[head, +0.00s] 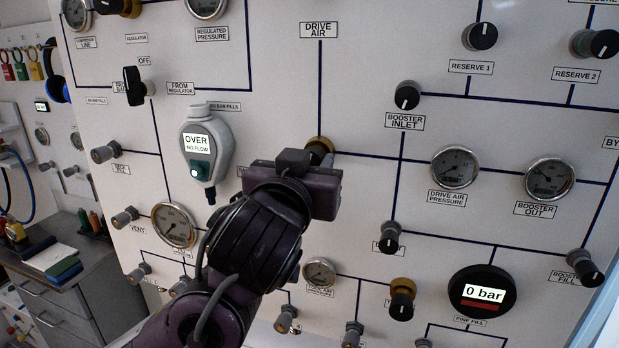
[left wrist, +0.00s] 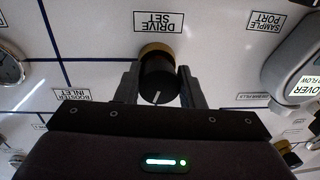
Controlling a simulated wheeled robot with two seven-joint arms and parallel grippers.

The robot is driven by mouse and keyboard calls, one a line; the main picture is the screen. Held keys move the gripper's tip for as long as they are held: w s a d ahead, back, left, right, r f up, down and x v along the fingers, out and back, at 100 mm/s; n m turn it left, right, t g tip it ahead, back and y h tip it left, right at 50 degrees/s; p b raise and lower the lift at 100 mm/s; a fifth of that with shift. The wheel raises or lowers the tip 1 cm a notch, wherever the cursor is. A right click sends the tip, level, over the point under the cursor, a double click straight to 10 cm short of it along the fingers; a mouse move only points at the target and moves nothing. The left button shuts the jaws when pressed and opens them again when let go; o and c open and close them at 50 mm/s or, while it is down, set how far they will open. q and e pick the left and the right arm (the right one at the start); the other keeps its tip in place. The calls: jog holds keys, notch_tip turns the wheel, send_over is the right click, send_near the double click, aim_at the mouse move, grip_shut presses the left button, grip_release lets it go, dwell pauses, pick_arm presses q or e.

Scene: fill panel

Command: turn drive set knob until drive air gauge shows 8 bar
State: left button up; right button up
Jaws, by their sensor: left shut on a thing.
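The drive set knob (left wrist: 158,80) is black with a gold collar and a white pointer line, under a DRIVE SET label (left wrist: 158,24) in the left wrist view. My left gripper (left wrist: 158,92) is shut on it, one finger on each side. In the head view my dark left gripper (head: 315,168) hides most of the knob; part of its gold collar (head: 321,146) shows. The drive air pressure gauge (head: 454,167) is round and silver-rimmed, right of my gripper; its reading is too small to tell. My right gripper is not in view.
A booster inlet knob (head: 407,95) and a booster out gauge (head: 549,179) are to the right. A grey flow meter (head: 205,148) showing OVER is close on the left. A digital fine fill gauge (head: 485,293) reads 0 bar. A grey cabinet (head: 70,290) stands at lower left.

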pick_arm(q)
jog(key=shift+m, duration=0.5)
jog(key=o, duration=0.9)
jog(key=shift+o, duration=0.2)
jog(key=shift+s, duration=0.1)
jog(key=b+v, duration=0.4)
jog(key=v, duration=0.3)
jog(key=shift+s, duration=0.35)
jog(key=shift+o, duration=0.3)
jog(key=shift+a, duration=0.1)
dwell(0.8)
